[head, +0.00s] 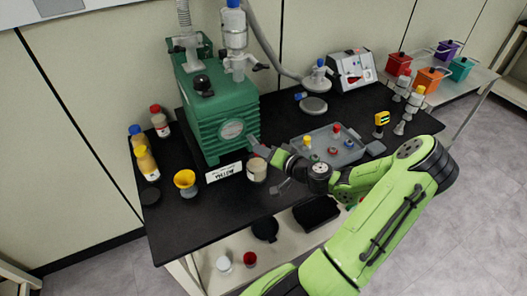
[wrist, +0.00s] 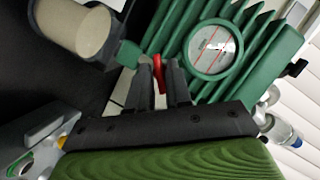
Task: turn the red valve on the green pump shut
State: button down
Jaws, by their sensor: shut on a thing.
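The green pump (head: 222,118) stands on the black bench, with a round gauge on its front. It fills the upper part of the wrist view (wrist: 255,25), where the gauge (wrist: 212,47) is large. The red valve (wrist: 158,72) is a small red handle at the pump's lower front. My gripper (wrist: 163,82) is shut on it, one dark finger on each side; only a red sliver shows between them. In the head view my gripper (head: 263,150) is at the pump's lower right front corner, and I cannot make out the valve there.
A jar of beige material (head: 257,169) stands close below my gripper. A white label sign (head: 223,172) and a yellow funnel (head: 185,181) are to its left. A grey tray (head: 352,155) with small capped vials lies to the right. Bottles (head: 147,160) stand at the left.

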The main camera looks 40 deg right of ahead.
jog(key=shift+d+f+m+t+y+b, duration=0.1)
jog(key=shift+m+t+y+b, duration=0.45)
jog(key=shift+m, duration=1)
jog(key=shift+f+m+t+y+b, duration=0.1)
jog(key=shift+m+t+y, duration=0.15)
jog(key=shift+m+t, duration=0.95)
jog(key=shift+m+g, duration=0.35)
jog(key=shift+m, duration=0.2)
jog(key=c, duration=1.2)
grip_release()
jog(key=shift+c, duration=0.2)
jog(key=s+d, duration=0.1)
jog(key=s, duration=1.4)
jog(key=shift+s+d+p, duration=0.3)
jog(key=shift+s+p, duration=0.05)
